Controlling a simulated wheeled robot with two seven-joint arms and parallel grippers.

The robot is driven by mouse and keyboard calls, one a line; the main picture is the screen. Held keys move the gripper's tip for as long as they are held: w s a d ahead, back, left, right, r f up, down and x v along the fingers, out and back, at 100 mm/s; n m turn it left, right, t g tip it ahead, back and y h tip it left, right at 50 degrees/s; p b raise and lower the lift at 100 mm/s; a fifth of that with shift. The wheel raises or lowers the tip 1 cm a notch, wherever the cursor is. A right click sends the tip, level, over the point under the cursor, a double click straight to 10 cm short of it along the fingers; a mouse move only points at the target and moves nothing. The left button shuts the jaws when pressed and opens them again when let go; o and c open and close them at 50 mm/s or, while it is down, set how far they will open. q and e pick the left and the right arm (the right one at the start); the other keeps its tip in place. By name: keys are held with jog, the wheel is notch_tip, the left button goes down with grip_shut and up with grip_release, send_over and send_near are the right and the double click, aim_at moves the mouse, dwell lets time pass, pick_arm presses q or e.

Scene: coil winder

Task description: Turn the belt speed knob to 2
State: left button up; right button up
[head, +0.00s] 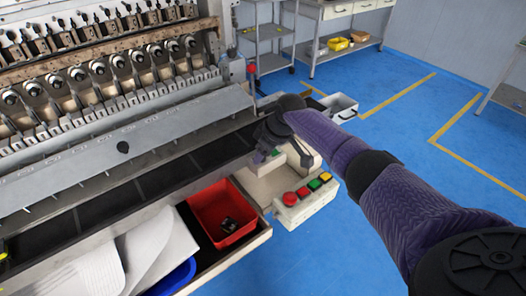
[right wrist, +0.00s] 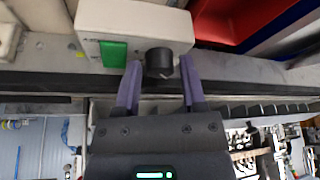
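The black belt speed knob (right wrist: 159,62) sits on the front of a white control box (right wrist: 178,22) in the right wrist view, right of a green switch (right wrist: 113,53). My right gripper (right wrist: 160,66) is open, with one purple finger on each side of the knob. Gaps show beside the knob; contact cannot be told. No scale or pointer on the knob can be read. In the head view my right gripper (head: 264,148) reaches down by the machine's front edge, and the knob is hidden there. My left gripper is not in view.
A red bin (head: 222,207) with small dark parts stands left of my gripper. A beige box (head: 304,201) with red, green and yellow buttons lies to its lower right. The coil winder's long rail (head: 130,140) runs along the left. Blue floor is clear at right.

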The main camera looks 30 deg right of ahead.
jog(key=p+v, duration=0.3)
jog(key=v, duration=0.7)
jog(key=shift+p, duration=0.4)
